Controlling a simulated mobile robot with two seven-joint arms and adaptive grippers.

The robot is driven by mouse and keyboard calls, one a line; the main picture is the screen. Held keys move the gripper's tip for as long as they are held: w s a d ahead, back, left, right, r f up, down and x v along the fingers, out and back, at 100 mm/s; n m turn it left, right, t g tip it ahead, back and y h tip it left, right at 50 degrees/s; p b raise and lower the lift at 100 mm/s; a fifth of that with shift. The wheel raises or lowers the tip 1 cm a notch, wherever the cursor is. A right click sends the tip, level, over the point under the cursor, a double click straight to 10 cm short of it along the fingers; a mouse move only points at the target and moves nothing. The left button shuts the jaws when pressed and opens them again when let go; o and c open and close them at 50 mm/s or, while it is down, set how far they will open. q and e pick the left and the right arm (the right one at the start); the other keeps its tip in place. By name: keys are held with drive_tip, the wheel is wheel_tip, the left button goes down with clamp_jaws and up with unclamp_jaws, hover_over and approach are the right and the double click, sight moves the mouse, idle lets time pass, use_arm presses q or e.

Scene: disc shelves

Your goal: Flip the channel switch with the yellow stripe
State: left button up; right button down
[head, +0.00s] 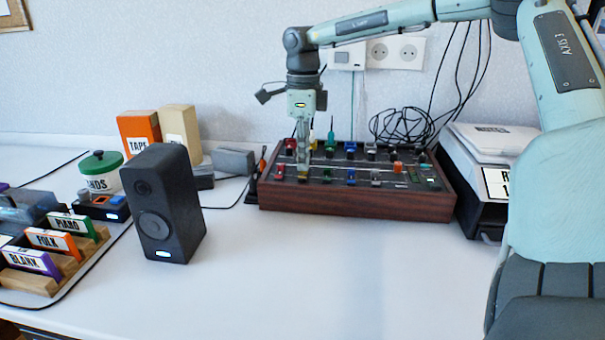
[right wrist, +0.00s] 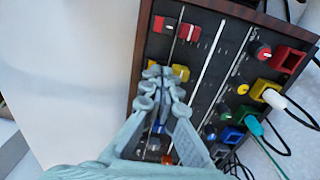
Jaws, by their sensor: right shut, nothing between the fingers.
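A mixer with a brown wooden frame (head: 350,203) stands at the back of the desk, with rows of coloured controls. My right gripper (head: 303,172) points down over its left part, shut and empty, at the yellow-marked column beside the red one. In the right wrist view the closed fingertips (right wrist: 164,76) are at a yellow piece (right wrist: 180,72), with another yellow piece (right wrist: 153,64) on the other side. The fingers partly cover this column. I cannot tell whether they touch the switch or which way it is set. My left gripper is not in view.
A black speaker (head: 165,205) stands left of the mixer. A grey device (head: 482,180) is at its right. Cables (head: 405,127) lie coiled behind, and plugs (right wrist: 273,98) rise from the mixer's back row. The desk in front is clear.

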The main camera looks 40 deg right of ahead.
sight(303, 175)
drive_tip(key=shift+r+p, duration=1.45)
drive_tip(key=shift+r, duration=1.25)
drive_tip(key=shift+f, duration=0.1)
